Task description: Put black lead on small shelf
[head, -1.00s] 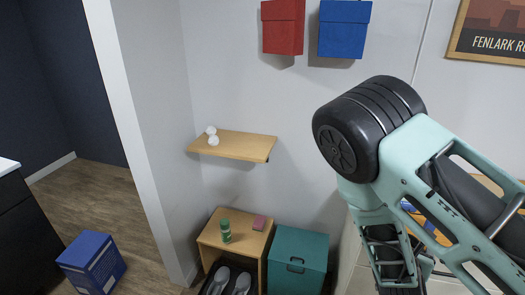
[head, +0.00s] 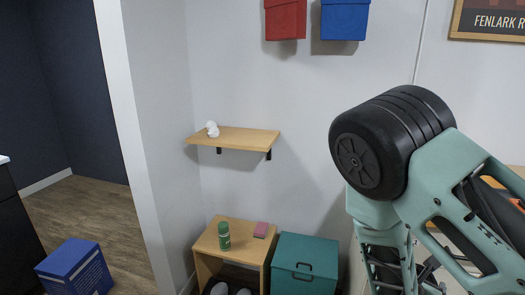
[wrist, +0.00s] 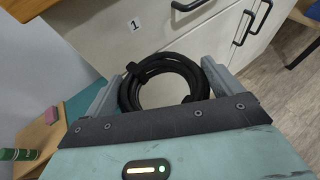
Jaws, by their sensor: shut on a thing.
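The black lead (wrist: 128,92) is a coiled black cable, seen in the wrist view between the fingers of my gripper (wrist: 160,88). My gripper is shut on it. The gripper and the lead are hidden in the head view, where my arm fills the right side. The small shelf (head: 242,139) is a light wood board on black brackets on the white wall, left of my arm in the head view. A small white object (head: 212,129) stands at its left end; the rest of its top is bare.
Below the shelf stands a wooden unit (head: 208,247) with a green can (head: 224,235) and a pink block (head: 261,229) on top. A teal box (head: 303,262) is beside it. Red (head: 285,18) and blue (head: 344,18) boxes hang above. White drawers (wrist: 110,25) are close to the gripper.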

